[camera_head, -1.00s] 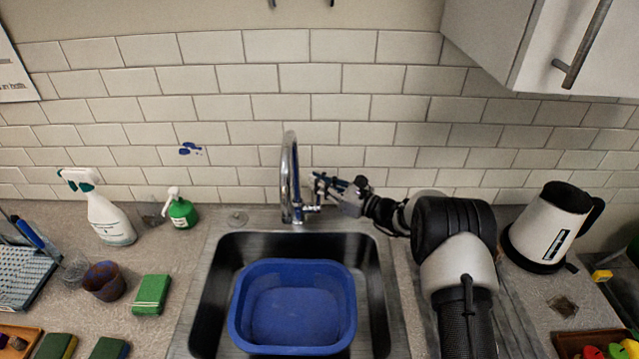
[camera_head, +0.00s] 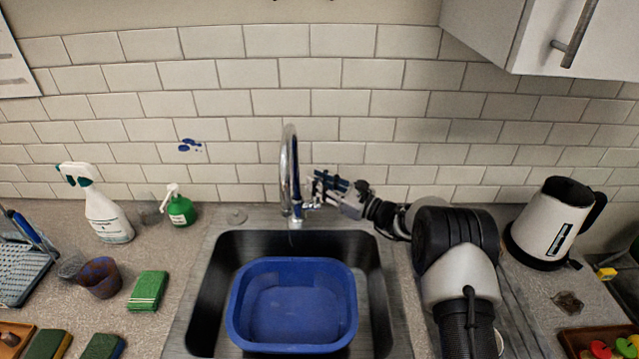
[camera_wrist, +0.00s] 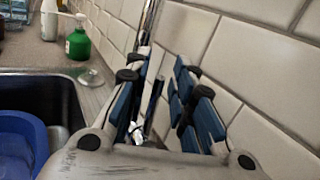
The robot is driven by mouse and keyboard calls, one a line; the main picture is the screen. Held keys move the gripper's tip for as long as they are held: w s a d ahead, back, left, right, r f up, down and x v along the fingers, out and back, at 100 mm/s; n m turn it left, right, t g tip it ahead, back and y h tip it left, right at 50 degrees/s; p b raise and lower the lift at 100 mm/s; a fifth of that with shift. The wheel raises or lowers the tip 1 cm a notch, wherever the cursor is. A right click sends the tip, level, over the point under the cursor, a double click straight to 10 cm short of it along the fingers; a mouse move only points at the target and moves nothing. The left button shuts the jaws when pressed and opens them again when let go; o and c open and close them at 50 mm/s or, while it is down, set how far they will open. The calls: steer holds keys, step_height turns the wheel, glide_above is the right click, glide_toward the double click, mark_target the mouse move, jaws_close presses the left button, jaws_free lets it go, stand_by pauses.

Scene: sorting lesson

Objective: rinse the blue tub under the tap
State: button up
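The blue tub (camera_head: 292,312) sits upright and open in the sink basin, below and in front of the tap. Its inside looks empty, and part of it shows in the wrist view (camera_wrist: 14,145). The chrome tap (camera_head: 289,172) stands behind the basin with its spout curving toward it; I cannot make out a water stream. My gripper (camera_head: 323,186) is beside the tap on its right, by the small side lever (camera_head: 311,204). In the wrist view my gripper (camera_wrist: 162,90) has its blue-padded fingers apart. A shiny metal piece shows low between them; I cannot tell if they touch it.
A white spray bottle (camera_head: 106,214) and a green bottle (camera_head: 180,209) stand left of the sink (camera_head: 205,300). A green sponge (camera_head: 148,290) and a cup (camera_head: 100,278) are nearer. A white kettle (camera_head: 548,225) stands right of my arm. The tiled wall (camera_head: 310,75) is close behind my gripper.

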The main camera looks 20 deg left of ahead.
steer(key=shift+o, duration=0.3)
steer(key=shift+r, duration=0.1)
step_height(320, 180, up, 10)
steer(key=shift+f, duration=0.1)
stand_by(0.5)
